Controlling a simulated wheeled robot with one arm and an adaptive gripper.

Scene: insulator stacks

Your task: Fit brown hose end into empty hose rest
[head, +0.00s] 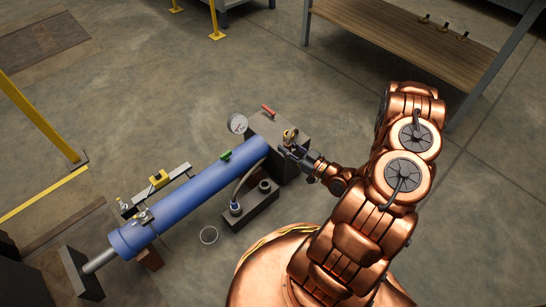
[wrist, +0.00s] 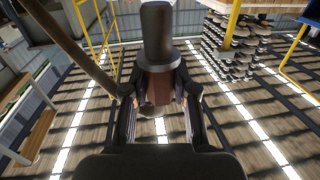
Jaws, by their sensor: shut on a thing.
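My gripper (head: 294,150) is at the right side of the grey pump box in the head view. In the wrist view its two fingers (wrist: 157,95) are shut on a brown body (wrist: 155,84) with a black, flanged cylinder (wrist: 157,32) on top, which I take for the brown hose end. In the head view a small brownish-gold piece (head: 290,134) shows at the fingertips. The dark hose rest block (head: 250,211) stands on the floor below and left of the gripper.
A long blue cylinder (head: 195,196) lies left of the rest, close to it. A wooden bench (head: 410,35) stands behind.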

